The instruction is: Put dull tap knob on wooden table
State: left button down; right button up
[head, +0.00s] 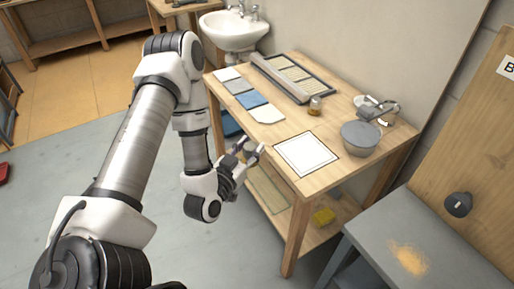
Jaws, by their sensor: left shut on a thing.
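My left gripper (250,151) is at the left edge of the wooden table (270,137), just beside the tabletop. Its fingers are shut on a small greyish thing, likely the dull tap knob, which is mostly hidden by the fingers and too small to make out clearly. The wooden table carries a white square with a dark outline (306,153) near its front edge, to the right of the gripper. My right gripper is not in view.
A grey bowl (360,139), a small amber jar (315,106), a metal tap (383,108), folded cloths (251,99) and a long tray (290,78) stand on the table. A dark round knob (458,204) is at the right by a grey bench (425,238). A yellow sponge (324,215) lies on the lower shelf.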

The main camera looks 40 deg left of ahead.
pick_arm(q)
jog(key=shift+s+d+f+b, duration=0.2)
jog(key=shift+s+b, duration=0.25)
jog(key=shift+b, duration=0.35)
jog(key=shift+s+r, duration=0.2)
jog(key=shift+r, duration=0.05)
jog(key=shift+d+r, duration=0.15)
jog(key=w+d+h+p, duration=0.1)
jog(key=w+d+p, duration=0.2)
jog(key=d, duration=0.4)
jog(key=w+d+r+m+h+p, duration=0.1)
jog(key=w+d+p, duration=0.2)
jog(key=d, duration=0.5)
jog(key=shift+w+d+r+m+h+p, duration=0.25)
jog(key=shift+w+d+m+h+p, duration=0.1)
jog(key=shift+w, duration=0.55)
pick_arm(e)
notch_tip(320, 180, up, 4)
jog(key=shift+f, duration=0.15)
